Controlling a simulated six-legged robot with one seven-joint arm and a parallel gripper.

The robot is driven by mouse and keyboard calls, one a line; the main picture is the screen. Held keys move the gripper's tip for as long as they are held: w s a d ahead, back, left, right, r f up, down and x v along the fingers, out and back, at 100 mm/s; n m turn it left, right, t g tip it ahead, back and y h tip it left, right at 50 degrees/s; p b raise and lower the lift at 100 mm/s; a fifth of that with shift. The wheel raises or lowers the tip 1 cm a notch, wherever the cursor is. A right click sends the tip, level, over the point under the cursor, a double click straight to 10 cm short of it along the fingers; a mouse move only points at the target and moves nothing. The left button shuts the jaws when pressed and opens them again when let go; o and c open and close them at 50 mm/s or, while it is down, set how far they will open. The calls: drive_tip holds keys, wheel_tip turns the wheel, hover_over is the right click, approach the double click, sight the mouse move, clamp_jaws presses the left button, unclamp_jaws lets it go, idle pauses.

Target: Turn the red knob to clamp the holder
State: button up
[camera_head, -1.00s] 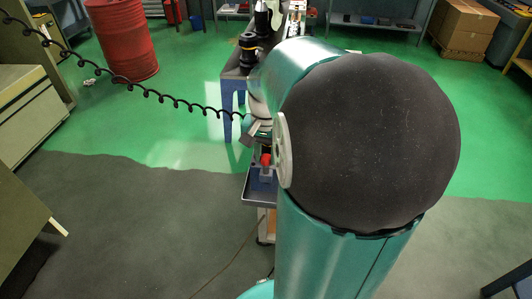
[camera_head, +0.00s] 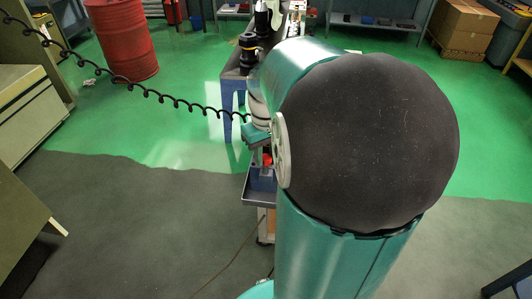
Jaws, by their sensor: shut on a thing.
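The red knob (camera_head: 267,160) shows as a small red patch just left of my arm's pale round joint cover. My gripper (camera_head: 263,151) is at the knob, coming down from above, with its teal housing above the red. The fingers are small and partly hidden, but they are shut on the red knob. A small grey-blue block shows below the knob, over the cart's tray (camera_head: 257,199). My arm's large dark joint hides what lies right of the knob. I cannot make out the holder at the clamp.
Black tool holders (camera_head: 249,48) stand on a blue-legged bench (camera_head: 228,105) behind the cart. A coiled black cable (camera_head: 150,92) hangs from upper left to my wrist. A red drum (camera_head: 123,40) stands at the back left. The floor left of the cart is clear.

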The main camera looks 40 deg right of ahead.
sight(265, 157)
idle(0.4)
drive_tip(key=o, duration=1)
wheel_tip(265, 157, up, 14)
drive_tip(key=shift+f, duration=0.1)
drive_tip(key=shift+a, duration=0.1)
drive_tip(key=s+a+f+n+t, duration=0.1)
drive_tip(key=a+t, duration=0.1)
drive_tip(key=a, duration=0.5)
drive_tip(key=s+a+f+n+t, duration=0.1)
drive_tip(key=s+a+f, duration=0.1)
drive_tip(key=a, duration=0.6)
drive_tip(key=s+a+f+t, duration=0.2)
drive_tip(key=a, duration=0.6)
drive_tip(key=shift+f+n+t, duration=0.2)
drive_tip(key=shift+n+t, duration=0.1)
drive_tip(key=shift+n, duration=0.1)
